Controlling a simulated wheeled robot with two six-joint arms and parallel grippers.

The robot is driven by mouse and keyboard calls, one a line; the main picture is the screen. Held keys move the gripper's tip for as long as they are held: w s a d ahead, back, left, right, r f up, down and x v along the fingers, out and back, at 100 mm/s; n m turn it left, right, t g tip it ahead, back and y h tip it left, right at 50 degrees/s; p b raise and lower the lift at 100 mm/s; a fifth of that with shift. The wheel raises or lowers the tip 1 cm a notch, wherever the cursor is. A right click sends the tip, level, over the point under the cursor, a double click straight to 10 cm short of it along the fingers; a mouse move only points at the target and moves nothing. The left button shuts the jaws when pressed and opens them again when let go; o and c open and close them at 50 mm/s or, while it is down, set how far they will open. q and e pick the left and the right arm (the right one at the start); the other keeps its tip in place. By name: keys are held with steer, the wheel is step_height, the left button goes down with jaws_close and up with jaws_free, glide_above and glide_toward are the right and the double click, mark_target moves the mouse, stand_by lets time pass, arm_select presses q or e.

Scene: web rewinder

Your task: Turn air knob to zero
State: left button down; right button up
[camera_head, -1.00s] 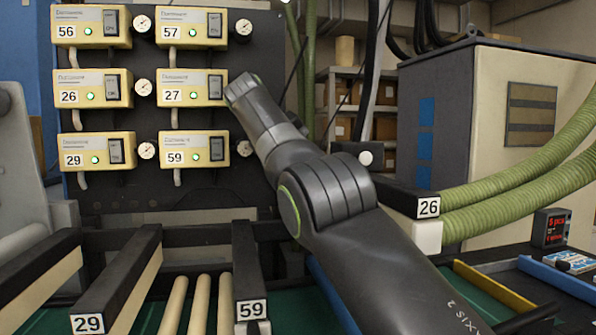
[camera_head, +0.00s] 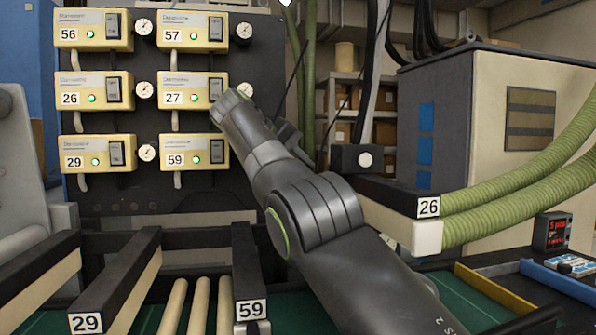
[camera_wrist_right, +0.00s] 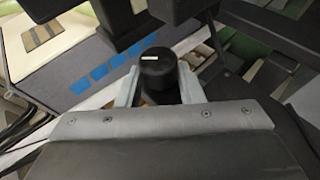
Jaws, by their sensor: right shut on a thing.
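The air knob (camera_wrist_right: 157,72) is a round black knob with a short white mark on its top, in the right wrist view. My right gripper (camera_wrist_right: 158,84) is shut on it, with one pale finger on each side of the knob. In the head view, my right arm reaches from the lower right up toward the yellow units, and its fingers and the gripped knob cannot be made out there. My left gripper is in neither view. No scale around the knob is readable.
Yellow numbered units with green lights and small gauges cover a dark panel (camera_head: 110,198). A grey-beige cabinet (camera_head: 505,130) and green hoses (camera_head: 540,190) stand at the right. A black block (camera_head: 345,159) with a white round face is just right of my arm. Rollers (camera_head: 185,300) lie below.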

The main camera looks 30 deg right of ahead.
steer(key=shift+h, duration=0.4)
steer(key=o, duration=1)
steer(key=shift+a, duration=0.1)
steer(key=p+v, duration=1)
steer(key=v, duration=0.7)
steer(key=shift+r, duration=0.15)
